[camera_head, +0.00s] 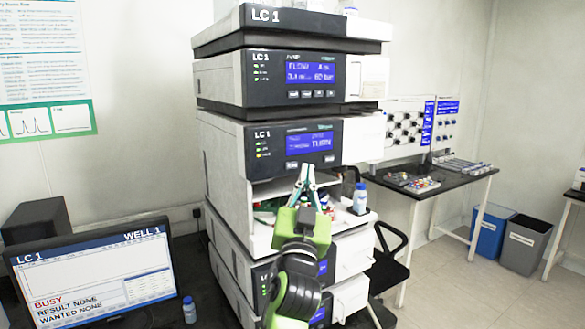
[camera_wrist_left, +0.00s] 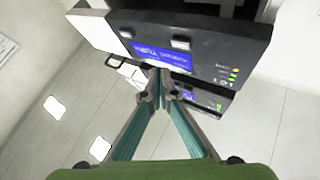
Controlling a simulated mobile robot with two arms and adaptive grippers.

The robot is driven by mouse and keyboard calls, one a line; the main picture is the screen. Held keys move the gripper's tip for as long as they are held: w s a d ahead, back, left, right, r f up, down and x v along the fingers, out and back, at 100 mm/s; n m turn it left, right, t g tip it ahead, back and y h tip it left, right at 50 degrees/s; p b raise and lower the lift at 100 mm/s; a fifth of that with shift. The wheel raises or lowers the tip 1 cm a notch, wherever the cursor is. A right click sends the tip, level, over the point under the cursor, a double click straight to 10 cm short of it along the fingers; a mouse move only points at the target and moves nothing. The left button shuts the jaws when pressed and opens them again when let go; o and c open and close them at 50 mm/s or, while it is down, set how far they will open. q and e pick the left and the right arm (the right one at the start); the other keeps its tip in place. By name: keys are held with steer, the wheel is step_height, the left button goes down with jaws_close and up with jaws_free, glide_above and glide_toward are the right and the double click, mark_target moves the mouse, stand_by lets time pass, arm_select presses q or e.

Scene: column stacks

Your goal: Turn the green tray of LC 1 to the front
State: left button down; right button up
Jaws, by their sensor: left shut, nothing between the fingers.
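The LC 1 stack (camera_head: 222,150) stands in the middle of the head view, its modules labelled LC 1. The module with the blue display (camera_head: 314,142), whose text seems to include "TURN", has an open bay (camera_head: 262,190) under its front. Small red and green items (camera_head: 266,207) show in the bay, mostly hidden behind my arm; I cannot make out the green tray clearly. My left gripper (camera_head: 307,167) is in front of the bay, fingertips together and empty, just below the display.
A blue-capped bottle (camera_head: 360,199) stands at the bay's right. A monitor (camera_head: 95,275) reads BUSY at the lower left, with a small bottle (camera_head: 189,309) beside it. A black bench (camera_head: 450,180), a chair (camera_head: 388,262) and two bins (camera_head: 508,240) are at the right.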

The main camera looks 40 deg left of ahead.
arm_select(q)
steer(key=shift+s+d, duration=0.2)
steer(key=shift+d, duration=0.3)
steer(key=shift+s+d, duration=0.2)
steer(key=shift+d, duration=0.3)
stand_by(4.6)
